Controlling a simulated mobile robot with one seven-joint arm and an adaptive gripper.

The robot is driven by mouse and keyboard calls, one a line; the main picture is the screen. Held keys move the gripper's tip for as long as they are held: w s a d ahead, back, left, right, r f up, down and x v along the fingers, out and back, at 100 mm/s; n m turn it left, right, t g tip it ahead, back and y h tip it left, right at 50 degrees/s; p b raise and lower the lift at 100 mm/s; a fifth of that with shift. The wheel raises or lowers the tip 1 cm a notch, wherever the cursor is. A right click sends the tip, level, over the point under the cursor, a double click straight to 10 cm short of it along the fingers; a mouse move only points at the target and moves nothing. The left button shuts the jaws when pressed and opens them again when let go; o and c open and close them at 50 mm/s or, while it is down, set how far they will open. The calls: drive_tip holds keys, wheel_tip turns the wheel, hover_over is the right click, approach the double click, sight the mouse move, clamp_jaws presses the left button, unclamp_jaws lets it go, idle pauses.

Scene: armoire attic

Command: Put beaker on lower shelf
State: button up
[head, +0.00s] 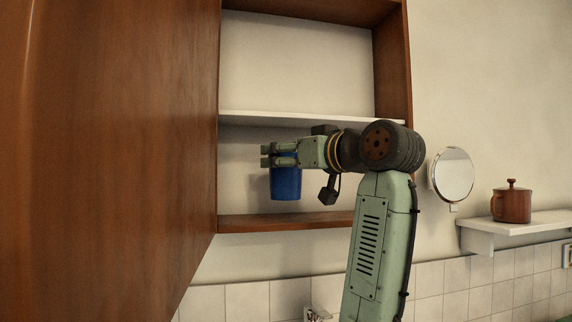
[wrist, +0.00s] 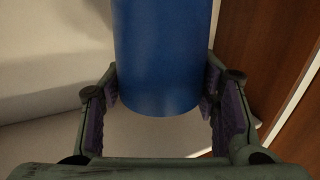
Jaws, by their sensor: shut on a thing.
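A blue beaker (head: 286,184) is held in my gripper (head: 279,155) inside the open wooden cabinet, in the space below the white middle shelf (head: 290,119). In the head view it looks upright, with its bottom above the cabinet's wooden lower board (head: 290,222). In the wrist view the beaker (wrist: 163,60) stands between the two fingers of my gripper (wrist: 160,108), which are shut on it. The beaker's top is partly hidden by the fingers in the head view.
The cabinet's open wooden door (head: 110,150) fills the left side. A round mirror (head: 452,174) hangs right of the cabinet. A brown lidded pot (head: 511,203) stands on a small white wall shelf (head: 520,224). A tap (head: 316,314) shows below.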

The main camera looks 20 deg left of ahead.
sight(286, 176)
drive_tip(key=shift+w+a, duration=0.35)
drive_tip(key=shift+w, duration=0.5)
wheel_tip(286, 176, down, 4)
drive_tip(key=shift+w+r+p, duration=0.1)
drive_tip(key=shift+r+p, duration=0.15)
drive_tip(key=shift+p, duration=0.4)
drive_tip(key=shift+f, duration=0.15)
drive_tip(key=shift+f, duration=0.15)
drive_tip(key=o, duration=1.2)
drive_tip(key=shift+c, duration=0.2)
